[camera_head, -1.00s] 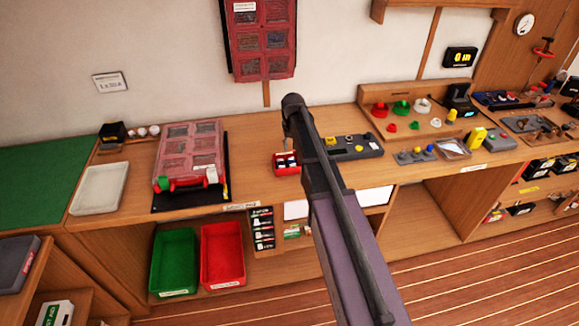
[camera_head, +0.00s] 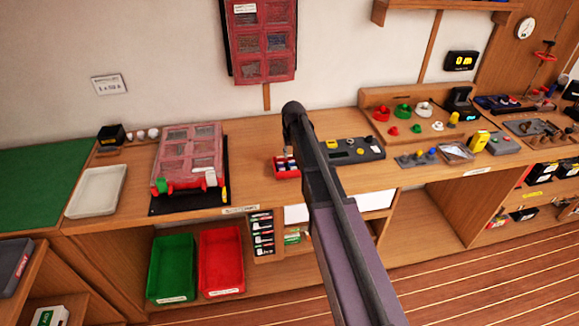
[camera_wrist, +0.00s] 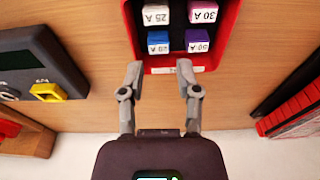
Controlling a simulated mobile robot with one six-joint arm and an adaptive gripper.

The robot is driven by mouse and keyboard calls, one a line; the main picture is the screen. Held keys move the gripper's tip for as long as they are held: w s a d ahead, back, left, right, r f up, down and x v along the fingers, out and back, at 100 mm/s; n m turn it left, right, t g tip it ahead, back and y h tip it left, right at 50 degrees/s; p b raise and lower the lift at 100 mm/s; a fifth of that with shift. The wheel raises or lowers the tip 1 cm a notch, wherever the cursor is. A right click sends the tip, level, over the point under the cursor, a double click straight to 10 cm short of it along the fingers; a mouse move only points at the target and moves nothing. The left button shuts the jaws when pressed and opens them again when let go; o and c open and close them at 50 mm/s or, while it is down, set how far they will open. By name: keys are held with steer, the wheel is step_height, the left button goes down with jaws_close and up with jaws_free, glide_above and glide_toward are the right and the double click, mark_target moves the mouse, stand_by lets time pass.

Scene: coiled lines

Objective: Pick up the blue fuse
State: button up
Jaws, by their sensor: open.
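The blue fuse (camera_wrist: 158,47) sits in a small red box in the wrist view, in the front row on the left, with a white top label. A purple fuse (camera_wrist: 197,46) is beside it to the right, and two more labelled fuses are behind. My gripper (camera_wrist: 160,72) is open and empty, its two fingertips apart at the box's near wall, just short of the blue fuse in the picture. In the head view the red box (camera_head: 287,174) is on the bench beside my arm; its fuses are too small to tell apart there, and my gripper is largely hidden.
A dark grey instrument (camera_wrist: 38,62) with a yellow button lies left of the box in the wrist view. A red ribbed case (camera_wrist: 295,105) is at the right. In the head view, bare bench (camera_head: 250,150) lies between the case and the red box.

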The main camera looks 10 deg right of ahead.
mark_target(292, 161)
steer(key=shift+w+d+f+b, duration=0.1)
steer(key=shift+w+f+b, duration=0.05)
steer(key=shift+f+b, duration=1)
steer(key=shift+w+f+b, duration=0.15)
steer(key=shift+f+b, duration=0.9)
steer(key=shift+f, duration=0.15)
steer(key=c, duration=0.5)
